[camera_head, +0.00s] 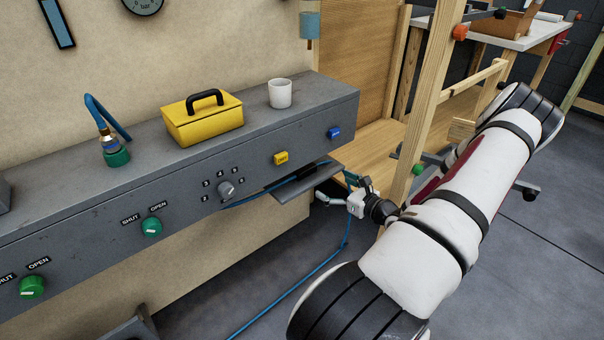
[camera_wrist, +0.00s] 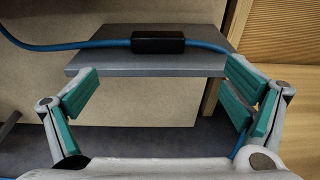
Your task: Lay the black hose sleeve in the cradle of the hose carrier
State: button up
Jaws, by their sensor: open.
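The black hose sleeve (camera_wrist: 158,43) sits around the blue hose (camera_wrist: 100,45) and appears to rest on a grey shelf plate (camera_wrist: 150,65), with hose running out on both sides. In the head view the sleeve (camera_head: 306,171) is a small dark block on the plate (camera_head: 283,190) below the console's right end. My gripper (camera_wrist: 165,72) is open and empty, its teal-padded fingers spread left and right. The sleeve shows beyond the fingertips, between them in the picture, and apart from them. In the head view my gripper (camera_head: 337,187) is just right of the plate. I cannot make out the carrier's cradle.
The grey console (camera_head: 180,190) above the plate bears knobs, a yellow box (camera_head: 203,119), a white cup (camera_head: 280,93) and a hose fitting (camera_head: 113,148). A wooden post (camera_head: 425,100) stands close behind my arm. Blue hose (camera_head: 290,290) trails across the floor.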

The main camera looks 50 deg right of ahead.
aim_at(308, 170)
jog(key=b+x, duration=0.2)
jog(key=x, duration=0.5)
jog(key=shift+w+f, duration=0.1)
jog(key=shift+r+b+x, duration=0.25)
jog(key=shift+b+x, duration=0.5)
jog(key=shift+x, duration=0.8)
jog(key=shift+r+b+x, duration=0.2)
jog(key=shift+b+x, duration=0.5)
jog(key=shift+x, duration=0.8)
jog(key=shift+w+a, duration=0.1)
jog(key=shift+a, duration=0.1)
jog(key=c, duration=1.3)
